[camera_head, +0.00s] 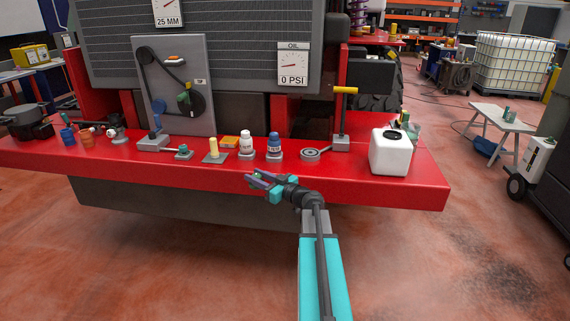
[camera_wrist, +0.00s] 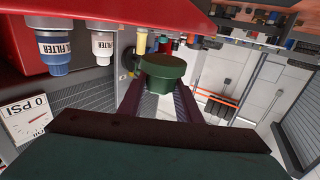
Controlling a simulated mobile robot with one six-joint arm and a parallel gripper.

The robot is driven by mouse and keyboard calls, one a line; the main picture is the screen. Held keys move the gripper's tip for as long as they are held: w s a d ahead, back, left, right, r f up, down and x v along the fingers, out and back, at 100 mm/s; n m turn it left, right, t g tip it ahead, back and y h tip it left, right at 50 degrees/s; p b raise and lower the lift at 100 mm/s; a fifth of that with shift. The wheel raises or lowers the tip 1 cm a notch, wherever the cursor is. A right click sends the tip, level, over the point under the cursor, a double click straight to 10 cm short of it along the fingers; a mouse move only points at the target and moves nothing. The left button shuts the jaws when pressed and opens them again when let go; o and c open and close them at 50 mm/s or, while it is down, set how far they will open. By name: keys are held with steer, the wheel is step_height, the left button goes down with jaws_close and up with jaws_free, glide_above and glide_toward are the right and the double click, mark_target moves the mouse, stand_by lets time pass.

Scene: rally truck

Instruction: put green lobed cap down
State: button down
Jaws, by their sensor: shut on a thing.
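My gripper (camera_head: 262,179) is at the front edge of the red bench (camera_head: 350,185), in front of the bottles. In the wrist view the green cap (camera_wrist: 165,72) sits between my two dark purple fingers, which are shut on it. Its top looks flat and round; its lobes are hard to make out from here. In the head view the cap is too small or covered to tell apart from the fingers.
A grey panel (camera_head: 176,85) stands behind. The bench front strip is bare.

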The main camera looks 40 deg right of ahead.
steer(key=s+a+f+n+g+y+b, duration=0.1)
steer(key=s+a+f+n+g+y, duration=0.1)
steer(key=a, duration=1.1)
steer(key=s+a+f+n+g+y+b, duration=0.1)
steer(key=s+a+f+n+g+y, duration=0.1)
steer(key=a, duration=1.1)
steer(key=s+a+f+n+g+y+b, duration=0.1)
steer(key=s+a+f+n+g+y, duration=0.1)
steer(key=a+y, duration=0.5)
steer(key=a+f+n+g, duration=0.1)
steer(key=a+f+n, duration=0.1)
steer(key=a, duration=0.4)
steer(key=shift+f+n+y+b, duration=0.3)
steer(key=shift+n+b, duration=0.1)
steer(key=shift+n, duration=0.1)
steer(key=shift+w, duration=0.1)
